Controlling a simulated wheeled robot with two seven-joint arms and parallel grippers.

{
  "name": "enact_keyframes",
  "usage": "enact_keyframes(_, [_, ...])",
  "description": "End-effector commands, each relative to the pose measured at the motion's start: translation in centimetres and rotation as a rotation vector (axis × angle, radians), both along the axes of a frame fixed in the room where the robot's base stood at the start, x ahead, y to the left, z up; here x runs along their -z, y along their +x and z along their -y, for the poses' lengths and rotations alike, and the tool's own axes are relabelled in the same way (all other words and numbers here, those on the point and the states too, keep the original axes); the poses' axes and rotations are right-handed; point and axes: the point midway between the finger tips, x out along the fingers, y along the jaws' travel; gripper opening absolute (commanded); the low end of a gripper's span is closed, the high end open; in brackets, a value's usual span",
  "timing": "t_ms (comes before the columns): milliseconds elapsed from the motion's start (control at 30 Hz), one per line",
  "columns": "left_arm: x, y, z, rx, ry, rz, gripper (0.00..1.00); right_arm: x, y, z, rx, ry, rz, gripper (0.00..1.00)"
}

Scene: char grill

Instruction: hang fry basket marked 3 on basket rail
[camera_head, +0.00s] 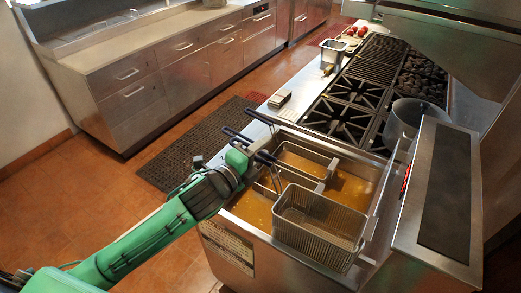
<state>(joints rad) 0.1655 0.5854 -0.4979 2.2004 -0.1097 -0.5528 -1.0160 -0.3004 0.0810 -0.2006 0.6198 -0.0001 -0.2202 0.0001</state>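A wire fry basket (318,222) is raised over the near end of the fryer (228,247); its number is not readable. Its handle runs up and left to my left gripper (258,160), which appears shut on the dark grip, though the fingers are small and partly hidden. A metal bar along the fryer's right side, seemingly the basket rail (378,205), is just right of the raised basket. I cannot see contact between them. My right gripper is not in view.
The burner range (345,118) adjoins the fryer's far end. A metal pot (405,120) and a slanted panel (440,190) stand close on the right. A steel counter (165,70) is across the aisle. The floor by the dark mat (190,145) is clear.

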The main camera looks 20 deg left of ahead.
Motion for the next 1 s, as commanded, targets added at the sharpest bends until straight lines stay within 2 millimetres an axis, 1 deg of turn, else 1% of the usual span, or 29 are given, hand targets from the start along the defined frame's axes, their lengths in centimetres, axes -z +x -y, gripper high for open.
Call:
enact_keyframes(233, [0.1, -0.1, 0.0, -0.001, 0.004, 0.0, 0.37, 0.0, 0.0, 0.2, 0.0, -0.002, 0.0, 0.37])
enact_keyframes(367, [0.3, -0.8, -0.4, 0.0, 0.005, -0.001, 0.37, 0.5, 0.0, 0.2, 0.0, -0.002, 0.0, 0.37])
enact_keyframes(467, [0.4, -2.2, -1.0, 0.0, 0.004, -0.001, 0.37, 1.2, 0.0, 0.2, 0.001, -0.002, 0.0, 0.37])
enact_keyframes(700, [0.4, -7.0, -3.1, 0.0, 0.005, -0.001, 0.37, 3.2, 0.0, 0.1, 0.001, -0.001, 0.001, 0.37])
enact_keyframes(900, [0.2, -10.3, -4.4, 0.002, 0.004, -0.002, 0.37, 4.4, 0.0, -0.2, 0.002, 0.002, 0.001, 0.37])
enact_keyframes(1000, [-0.5, -10.8, -4.7, -0.001, -0.001, -0.003, 0.37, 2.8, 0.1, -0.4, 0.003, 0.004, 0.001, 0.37])
